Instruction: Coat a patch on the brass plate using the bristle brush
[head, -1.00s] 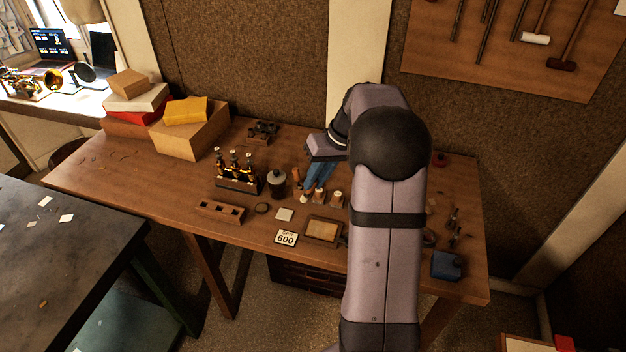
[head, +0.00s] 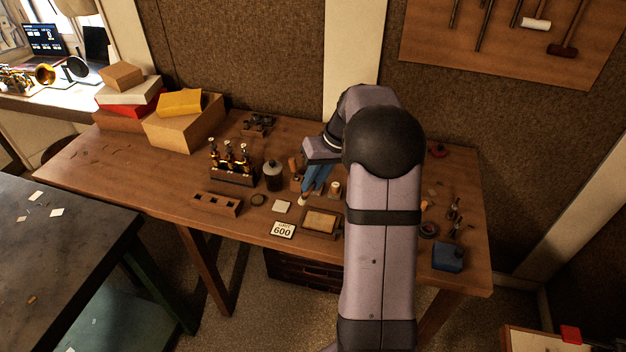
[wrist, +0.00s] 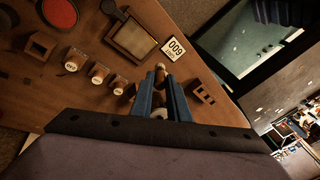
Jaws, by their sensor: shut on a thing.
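My gripper (head: 312,186) shows in the head view over the middle of the workbench. In the wrist view its blue fingers (wrist: 160,84) are shut on the bristle brush (wrist: 160,72), a small brown piece with a pale end. That pale end also shows below the fingers in the head view (head: 302,201). The brass plate (head: 320,221) looks like a tan rectangle in a dark frame near the front edge. In the wrist view the plate (wrist: 134,41) lies ahead of the fingertips, slightly left. The brush is apart from the plate.
Several labelled round-topped pieces (wrist: 98,72) stand beside the gripper. A "600" card (head: 282,230), a pale square (head: 282,206) and a slotted wooden block (head: 217,204) lie left of the plate. A dark jar (head: 273,176) and a bottle rack (head: 232,165) stand behind. A blue box (head: 448,257) is right.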

